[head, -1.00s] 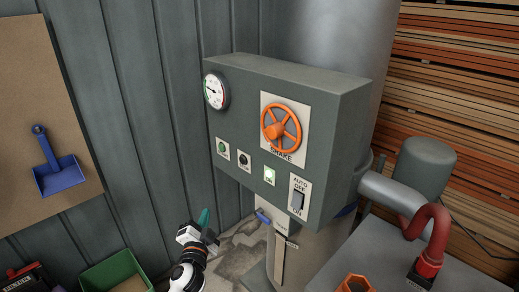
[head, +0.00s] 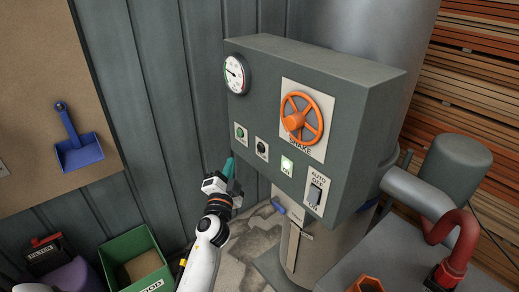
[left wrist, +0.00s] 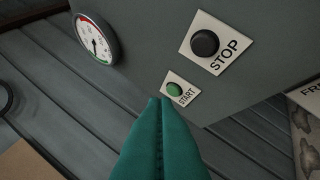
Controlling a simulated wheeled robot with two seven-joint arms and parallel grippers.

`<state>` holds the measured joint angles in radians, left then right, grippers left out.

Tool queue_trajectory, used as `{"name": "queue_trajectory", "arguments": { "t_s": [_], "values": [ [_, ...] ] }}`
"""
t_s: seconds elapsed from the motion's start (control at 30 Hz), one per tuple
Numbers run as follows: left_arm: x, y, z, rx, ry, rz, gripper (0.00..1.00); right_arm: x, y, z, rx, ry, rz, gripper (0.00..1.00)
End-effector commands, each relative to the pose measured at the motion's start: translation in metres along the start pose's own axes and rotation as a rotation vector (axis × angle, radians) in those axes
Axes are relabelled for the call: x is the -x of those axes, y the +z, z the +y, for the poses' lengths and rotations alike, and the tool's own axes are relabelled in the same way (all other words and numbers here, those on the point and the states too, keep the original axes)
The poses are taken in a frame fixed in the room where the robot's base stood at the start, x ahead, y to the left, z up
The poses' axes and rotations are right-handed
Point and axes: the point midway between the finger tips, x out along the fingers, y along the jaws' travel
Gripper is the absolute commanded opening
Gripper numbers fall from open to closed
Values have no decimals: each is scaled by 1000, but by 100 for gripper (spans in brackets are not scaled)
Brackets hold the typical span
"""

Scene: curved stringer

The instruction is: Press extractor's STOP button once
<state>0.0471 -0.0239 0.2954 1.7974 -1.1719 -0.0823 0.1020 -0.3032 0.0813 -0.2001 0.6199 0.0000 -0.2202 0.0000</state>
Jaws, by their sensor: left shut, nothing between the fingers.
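The grey extractor control box (head: 225,110) is mounted in front of a large metal cylinder. Its black STOP button (head: 261,147) sits on a white plate, right of the green START button (head: 240,132). In the left wrist view the STOP button (left wrist: 205,43) and its label are in clear sight, above and right of the START button (left wrist: 174,89). My left gripper (head: 229,162) has teal fingers, shut and empty. Its tips are just below the START button in the head view, and also just below it in the left wrist view (left wrist: 158,101). My right gripper is not in view.
A green bin (head: 150,284) stands lower left. A pipe with a red hose (head: 465,240) is at right.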

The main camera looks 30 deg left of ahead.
Motion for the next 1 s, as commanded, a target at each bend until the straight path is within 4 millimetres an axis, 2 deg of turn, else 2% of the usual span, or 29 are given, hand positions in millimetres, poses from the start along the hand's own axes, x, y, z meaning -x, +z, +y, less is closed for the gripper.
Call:
{"name": "queue_trajectory", "arguments": {
  "t_s": [0.3, 0.5, 1.0],
  "values": [
    [-32, 23, -25, 2, 1, -1, 0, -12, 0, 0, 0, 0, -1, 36],
    [-46, 33, -35, 2, 1, 0, 0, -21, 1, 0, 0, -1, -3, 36],
    [-52, 38, -38, 0, 0, 1, 0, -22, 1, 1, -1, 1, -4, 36]
  ]
}}
